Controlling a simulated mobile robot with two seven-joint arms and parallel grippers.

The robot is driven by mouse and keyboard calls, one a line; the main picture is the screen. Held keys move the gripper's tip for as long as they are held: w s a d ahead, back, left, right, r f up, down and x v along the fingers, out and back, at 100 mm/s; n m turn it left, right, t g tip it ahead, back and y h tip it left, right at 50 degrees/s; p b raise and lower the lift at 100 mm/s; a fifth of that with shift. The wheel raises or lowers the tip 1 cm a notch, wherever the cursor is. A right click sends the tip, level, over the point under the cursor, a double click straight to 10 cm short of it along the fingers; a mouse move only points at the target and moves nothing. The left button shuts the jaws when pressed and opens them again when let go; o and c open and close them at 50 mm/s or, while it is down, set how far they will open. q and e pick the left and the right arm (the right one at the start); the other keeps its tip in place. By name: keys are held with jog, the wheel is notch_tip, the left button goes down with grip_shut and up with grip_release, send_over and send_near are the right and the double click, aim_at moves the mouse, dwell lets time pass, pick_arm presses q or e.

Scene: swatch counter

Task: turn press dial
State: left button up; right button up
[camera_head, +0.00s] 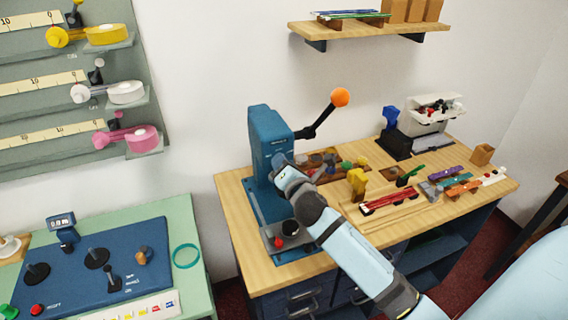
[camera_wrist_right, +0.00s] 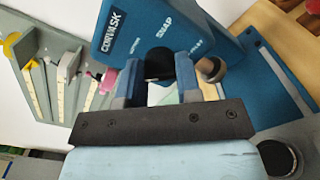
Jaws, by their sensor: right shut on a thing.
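The blue press (camera_head: 266,135) stands on the wooden bench, with a black lever ending in an orange ball (camera_head: 340,97). Its printed face (camera_wrist_right: 122,38) fills the upper part of the wrist view. The black press dial (camera_wrist_right: 158,64) sits on that face, below the printed lettering, partly hidden by my fingers. My right gripper (camera_head: 278,162) reaches the press's front in the head view and covers the dial there. In the wrist view, its fingers (camera_wrist_right: 157,80) stand on either side of the dial, shut on it. I cannot read the dial's setting. My left gripper is not in view.
A small plate with a red knob (camera_head: 280,242) sits at the press's base. Parts trays and coloured tools (camera_head: 389,200) lie right of my arm. A green table with a blue control panel (camera_head: 100,265) stands at left. A shelf (camera_head: 365,28) hangs above.

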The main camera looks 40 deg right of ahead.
jog(key=m+p, duration=0.4)
jog(key=m, duration=1.6)
jog(key=shift+f, duration=0.1)
jog(key=shift+m, duration=0.4)
jog(key=o, duration=0.9)
jog(key=shift+s, duration=0.1)
